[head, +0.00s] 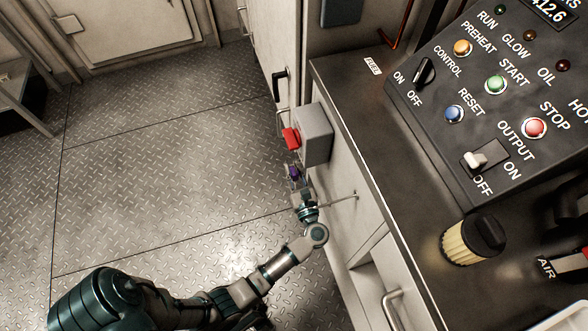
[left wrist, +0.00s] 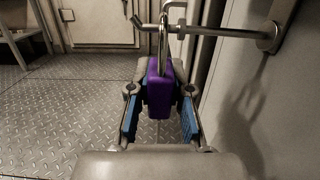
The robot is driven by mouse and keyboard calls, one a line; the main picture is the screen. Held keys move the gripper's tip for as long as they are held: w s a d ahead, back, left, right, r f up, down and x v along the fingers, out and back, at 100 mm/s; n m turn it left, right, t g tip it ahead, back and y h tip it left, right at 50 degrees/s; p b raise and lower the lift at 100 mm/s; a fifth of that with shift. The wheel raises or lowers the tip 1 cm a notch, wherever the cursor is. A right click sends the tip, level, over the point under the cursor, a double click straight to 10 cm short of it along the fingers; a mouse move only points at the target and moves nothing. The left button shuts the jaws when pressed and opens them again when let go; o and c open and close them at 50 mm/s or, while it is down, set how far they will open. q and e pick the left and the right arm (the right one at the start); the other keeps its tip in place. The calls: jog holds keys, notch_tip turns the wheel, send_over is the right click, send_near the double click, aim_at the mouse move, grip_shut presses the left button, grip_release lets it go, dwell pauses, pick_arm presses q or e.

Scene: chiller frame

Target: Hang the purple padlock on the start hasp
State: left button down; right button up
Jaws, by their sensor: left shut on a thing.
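The purple padlock (left wrist: 160,88) is upright between the two blue-padded fingers of my left gripper (left wrist: 160,118), which is shut on its body. Its metal shackle points up and overlaps a horizontal metal rod (left wrist: 215,31) standing out from a wall plate; I take this rod for the hasp. I cannot tell whether the shackle is around the rod or only in front of it. In the head view my left gripper (head: 297,186) and the small purple padlock (head: 293,172) are beside the cabinet front, just below a grey box with a red handle. My right gripper is not in view.
The grey box (head: 316,134) with its red handle (head: 291,138) juts from the cabinet close above the gripper. A control panel (head: 490,110) with buttons sits on the dark counter (head: 350,100). The metal floor (head: 170,150) left of the cabinet is clear.

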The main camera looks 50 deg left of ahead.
pick_arm(q)
jog(key=c, duration=1)
grip_release()
jog(key=shift+d, duration=0.15)
jog(key=shift+f, duration=0.1)
jog(key=shift+s+d, duration=0.2)
jog(key=shift+d, duration=0.1)
jog(key=v, duration=1.1)
jog(key=shift+d+f, duration=0.15)
